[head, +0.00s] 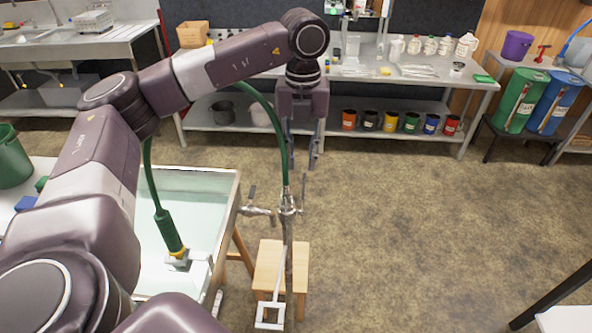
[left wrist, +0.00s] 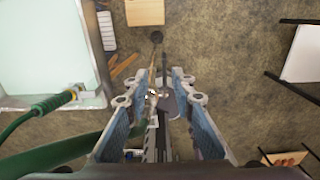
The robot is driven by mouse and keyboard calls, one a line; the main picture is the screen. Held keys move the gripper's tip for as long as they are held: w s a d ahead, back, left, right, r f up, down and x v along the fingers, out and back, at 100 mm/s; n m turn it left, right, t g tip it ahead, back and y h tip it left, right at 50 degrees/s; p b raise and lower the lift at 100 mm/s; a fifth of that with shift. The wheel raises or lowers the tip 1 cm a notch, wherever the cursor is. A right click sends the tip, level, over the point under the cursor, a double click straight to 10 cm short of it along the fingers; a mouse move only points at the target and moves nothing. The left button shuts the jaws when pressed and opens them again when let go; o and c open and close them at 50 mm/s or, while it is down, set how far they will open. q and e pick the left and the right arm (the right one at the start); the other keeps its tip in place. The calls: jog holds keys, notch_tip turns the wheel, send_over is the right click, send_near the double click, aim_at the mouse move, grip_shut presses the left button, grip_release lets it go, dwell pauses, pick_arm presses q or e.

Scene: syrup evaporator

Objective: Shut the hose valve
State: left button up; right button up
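The hose valve (head: 288,204) is a metal fitting on top of an upright pipe, with a thin handle (head: 304,190) at its right. A green hose (head: 270,112) runs from the tank fitting up in an arc and down to it. My left gripper (head: 302,162) points down just above the valve, fingers apart and empty. In the left wrist view my left gripper (left wrist: 158,88) is open, with the valve fitting (left wrist: 153,97) and a dark grey lever-like part (left wrist: 169,104) seen between the fingers. Contact cannot be told. My right gripper is in neither view.
A tank of pale liquid (head: 228,215) stands at the left, with a metal tap (head: 256,211) projecting towards the valve. A wooden stool (head: 268,262) is beside the pipe. A steel bench (head: 400,76) with coloured cans below stands behind.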

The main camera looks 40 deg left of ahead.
aim_at(304, 183)
pick_arm(q)
jog(key=shift+s+d+f+p, duration=0.35)
jog(key=shift+s+d+f, duration=0.15)
jog(key=shift+d+f, duration=0.2)
notch_tip(304, 183, down, 3)
jog(key=shift+d+r+p, duration=0.1)
jog(key=shift+p, duration=0.35)
jog(key=shift+w+a+f, duration=0.1)
jog(key=shift+a+f, duration=0.05)
jog(key=shift+f, duration=0.4)
jog(key=shift+w+a+f, duration=0.1)
jog(key=shift+f, duration=0.45)
jog(key=shift+s+f, duration=0.1)
jog(key=shift+f, duration=0.2)
grip_shut()
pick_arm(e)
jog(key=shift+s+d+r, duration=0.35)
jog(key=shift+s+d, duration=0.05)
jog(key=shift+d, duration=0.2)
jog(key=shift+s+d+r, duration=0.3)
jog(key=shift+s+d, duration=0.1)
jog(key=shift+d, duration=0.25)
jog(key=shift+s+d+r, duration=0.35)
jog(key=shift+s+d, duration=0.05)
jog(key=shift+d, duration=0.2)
